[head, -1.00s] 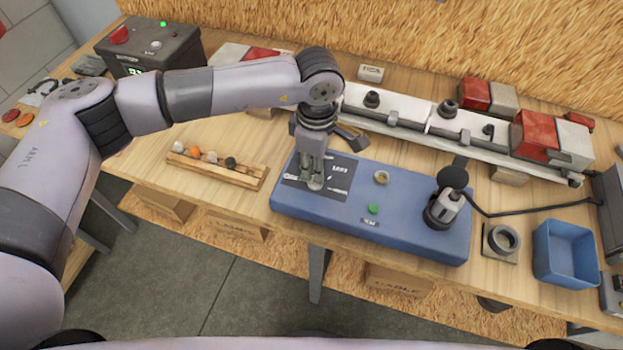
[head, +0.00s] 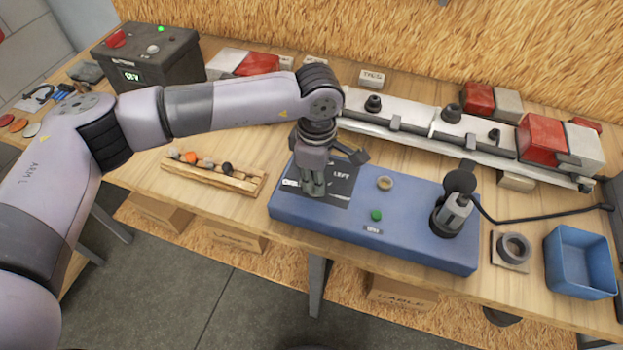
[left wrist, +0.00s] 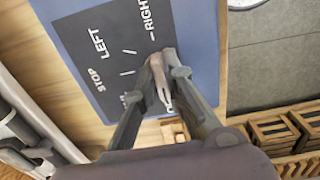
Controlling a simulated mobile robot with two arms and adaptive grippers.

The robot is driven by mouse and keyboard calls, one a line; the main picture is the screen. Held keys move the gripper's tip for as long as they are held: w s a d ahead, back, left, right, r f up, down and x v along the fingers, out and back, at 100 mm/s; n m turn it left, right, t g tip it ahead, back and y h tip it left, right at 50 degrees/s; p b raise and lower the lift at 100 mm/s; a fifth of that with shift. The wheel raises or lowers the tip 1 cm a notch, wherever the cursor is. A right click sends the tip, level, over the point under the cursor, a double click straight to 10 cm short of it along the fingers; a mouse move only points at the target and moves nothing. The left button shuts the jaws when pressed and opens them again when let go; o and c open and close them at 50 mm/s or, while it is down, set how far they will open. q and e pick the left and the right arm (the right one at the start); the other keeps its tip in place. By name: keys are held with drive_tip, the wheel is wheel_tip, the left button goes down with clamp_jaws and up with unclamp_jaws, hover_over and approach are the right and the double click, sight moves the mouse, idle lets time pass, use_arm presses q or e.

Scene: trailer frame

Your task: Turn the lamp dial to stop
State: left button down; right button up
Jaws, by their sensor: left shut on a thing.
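A blue box (head: 410,240) lies on the workbench with a dark label plate (head: 343,190) at its left end. In the left wrist view the plate (left wrist: 85,45) reads STOP, LEFT and RIGHT, with white tick marks. My left gripper (head: 313,188) points down over the plate. In the left wrist view its fingers (left wrist: 163,72) are shut on the lamp dial (left wrist: 158,70), a narrow pinkish-grey knob. The fingers partly cover the dial, so I cannot tell which mark it points to. My right gripper is not in view.
The blue box also carries a pale ring (head: 385,183), a green button (head: 376,215) and a black-and-silver cabled fitting (head: 455,208). A wooden rack (head: 212,175) stands left, a metal rail (head: 420,140) behind, and a blue bin (head: 580,264) right.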

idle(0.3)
use_arm(q)
drive_tip(key=shift+f, duration=0.1)
drive_tip(key=shift+m+b, duration=0.3)
drive_tip(key=shift+b, duration=0.05)
drive_tip(key=shift+m+b, duration=1.9)
drive_tip(key=shift+m, duration=0.4)
